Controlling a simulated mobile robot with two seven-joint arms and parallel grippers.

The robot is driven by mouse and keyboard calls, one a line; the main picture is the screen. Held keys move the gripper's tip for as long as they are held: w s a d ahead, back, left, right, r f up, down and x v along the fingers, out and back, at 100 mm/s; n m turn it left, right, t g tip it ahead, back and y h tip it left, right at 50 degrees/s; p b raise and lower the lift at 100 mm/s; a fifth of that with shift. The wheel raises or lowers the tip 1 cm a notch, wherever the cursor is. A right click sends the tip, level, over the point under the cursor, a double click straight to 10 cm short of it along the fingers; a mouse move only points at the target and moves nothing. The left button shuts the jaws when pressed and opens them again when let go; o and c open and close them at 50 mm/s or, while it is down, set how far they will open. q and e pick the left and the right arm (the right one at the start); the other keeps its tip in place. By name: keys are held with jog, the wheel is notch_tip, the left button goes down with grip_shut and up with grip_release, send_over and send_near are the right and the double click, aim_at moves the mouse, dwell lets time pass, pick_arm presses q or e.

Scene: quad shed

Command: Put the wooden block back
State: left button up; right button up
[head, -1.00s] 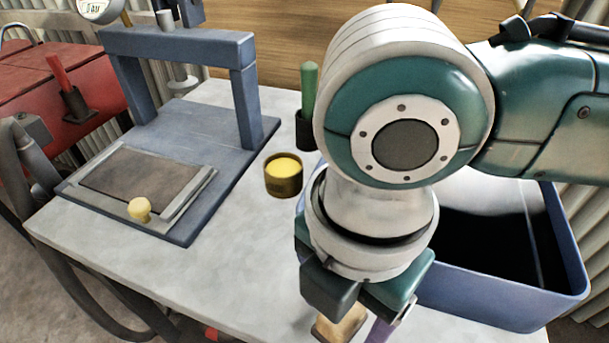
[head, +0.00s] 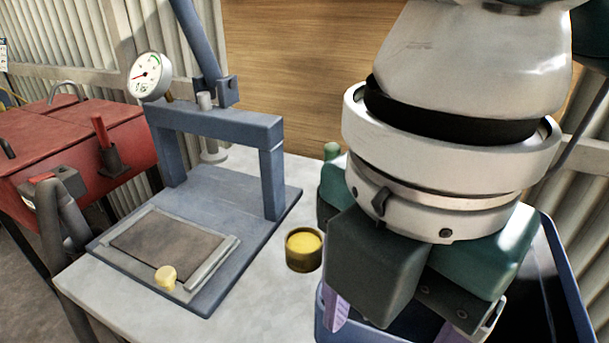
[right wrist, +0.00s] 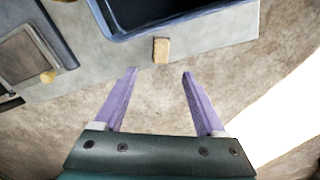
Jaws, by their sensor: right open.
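The wooden block (right wrist: 161,50) is a small tan piece on the grey table top, close to the table's edge and just outside the blue bin, in the right wrist view. In the head view it is hidden or out of frame. My right gripper (right wrist: 160,72) is open, with its two purple fingers apart and nothing between them. The block appears beyond the fingertips, roughly centred on the gap. My left gripper is not in view.
The blue bin (head: 566,285) stands at the table's right side. A blue press (head: 215,122) with a gauge (head: 150,76) and a yellow-knobbed plate (head: 165,276) stands at the left. A round tin with yellow contents (head: 303,248) is between them. A red box (head: 75,150) is far left.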

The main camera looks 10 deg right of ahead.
jog(key=s+a+f+m+t+y, duration=0.1)
jog(key=s+a+m+y, duration=0.1)
jog(key=a+m+y, duration=0.3)
jog(key=s+d+f+m+t+h, duration=0.1)
jog(key=s+d+f+m, duration=0.1)
jog(key=d+m, duration=0.3)
jog(key=s+d+f+m+h, duration=0.2)
jog(key=d+m, duration=0.3)
jog(key=m, duration=0.1)
jog(key=s+d+f+m+t+h, duration=0.1)
jog(key=s+d+f+m, duration=0.1)
jog(key=d+m, duration=0.3)
jog(key=shift+d+m+t+h, duration=0.3)
jog(key=shift+d+m+h, duration=0.1)
jog(key=shift+m, duration=0.4)
